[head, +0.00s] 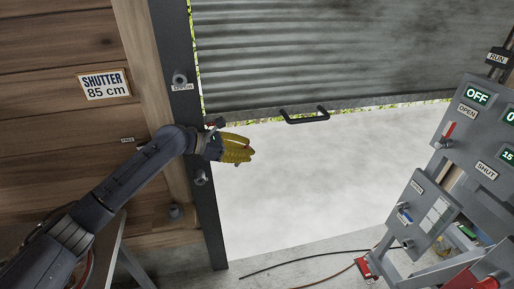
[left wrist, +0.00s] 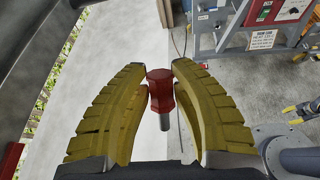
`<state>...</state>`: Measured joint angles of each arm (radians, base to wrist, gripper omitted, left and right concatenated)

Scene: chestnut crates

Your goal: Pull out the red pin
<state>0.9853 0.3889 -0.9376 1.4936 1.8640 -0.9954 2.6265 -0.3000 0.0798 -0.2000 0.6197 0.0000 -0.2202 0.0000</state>
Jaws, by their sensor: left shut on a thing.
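My left gripper (head: 237,148) has yellow ribbed fingers and is in front of the doorway, just right of the dark post (head: 179,110). It also shows in the left wrist view (left wrist: 160,95), shut on the red pin (left wrist: 160,88). The pin has a red head and a short grey shaft, which is in the open air between the fingers. In the head view the fingers hide most of the pin. The grey corrugated shutter (head: 320,50) is raised, with its black handle (head: 304,117) at the lower edge.
The post carries an upper ring (head: 180,80) and a lower round fitting (head: 200,177). A wooden wall with a shutter sign (head: 104,85) is at left. A grey control panel (head: 478,125) stands at right. Cables (head: 310,256) lie on the floor. The doorway middle is clear.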

